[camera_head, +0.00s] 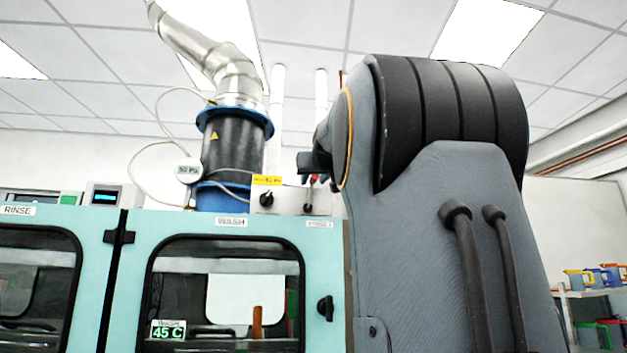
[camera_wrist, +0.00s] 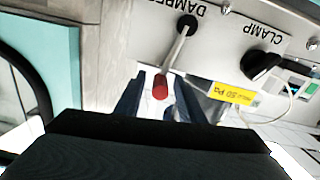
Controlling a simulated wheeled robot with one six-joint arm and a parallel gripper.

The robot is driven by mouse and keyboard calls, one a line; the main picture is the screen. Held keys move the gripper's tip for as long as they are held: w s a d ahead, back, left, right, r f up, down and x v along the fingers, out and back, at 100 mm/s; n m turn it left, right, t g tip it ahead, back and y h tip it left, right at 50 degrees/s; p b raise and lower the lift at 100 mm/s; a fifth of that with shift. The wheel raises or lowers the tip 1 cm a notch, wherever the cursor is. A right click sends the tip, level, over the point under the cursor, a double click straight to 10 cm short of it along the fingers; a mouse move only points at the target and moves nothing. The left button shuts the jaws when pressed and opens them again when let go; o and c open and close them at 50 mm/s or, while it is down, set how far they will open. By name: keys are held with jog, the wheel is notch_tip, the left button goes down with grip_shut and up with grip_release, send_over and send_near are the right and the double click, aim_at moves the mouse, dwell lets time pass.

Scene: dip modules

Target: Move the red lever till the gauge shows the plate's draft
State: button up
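The red lever (camera_wrist: 160,87) is a metal rod with a red grip, coming out of a dark pivot under the DAMPER label in the wrist view. In the head view its red part (camera_head: 313,181) shows small beside my gripper (camera_head: 315,163). In the wrist view my gripper (camera_wrist: 159,99) is open, with the red grip between its fingers and a gap on each side. The round white gauge (camera_head: 188,171) appears to read 30 Pa, though the first digit is not sharp. The yellow plate (camera_wrist: 233,92) appears to say HOLD 50 Pa; it also shows in the head view (camera_head: 267,180).
A black CLAMP knob (camera_wrist: 262,66) sits beside the lever on the same panel. The turquoise WASH cabinet (camera_head: 330,245) stands below, with a blue-and-black duct (camera_head: 233,145) above it. A thin pale cable hangs near the gauge. My arm covers the head view's middle right.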

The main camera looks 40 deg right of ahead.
jog(key=b+v, duration=0.2)
jog(key=v, duration=0.5)
jog(key=shift+s+a, duration=0.15)
jog(key=shift+s, duration=0.1)
jog(key=shift+a, duration=0.1)
